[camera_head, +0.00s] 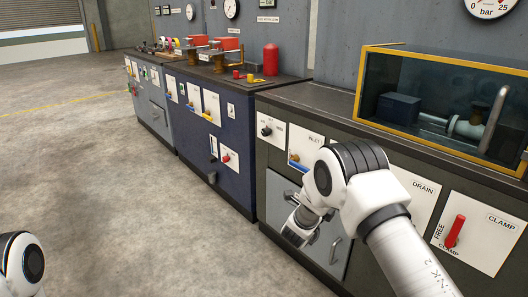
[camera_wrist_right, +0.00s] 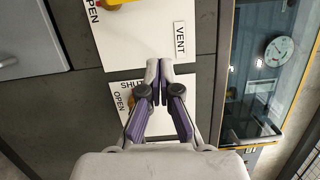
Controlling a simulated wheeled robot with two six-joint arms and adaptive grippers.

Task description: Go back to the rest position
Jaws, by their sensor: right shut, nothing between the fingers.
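My right gripper (camera_wrist_right: 160,68) is shut and empty in the wrist view, in front of labelled panels. The fingers partly cover a panel (camera_wrist_right: 122,100) marked SHUT and OPEN. The pipe spool (camera_head: 465,128) lies behind glass inside the yellow-framed case (camera_head: 362,84) on the dark bench.
The dark bench front (camera_head: 268,185) is close to my right arm. A red clamp lever (camera_head: 454,231) stands on the panel at right, beside the DRAIN panel (camera_head: 418,190). A blue cabinet (camera_head: 232,168) stands further left. The concrete floor (camera_head: 90,180) at left is clear.

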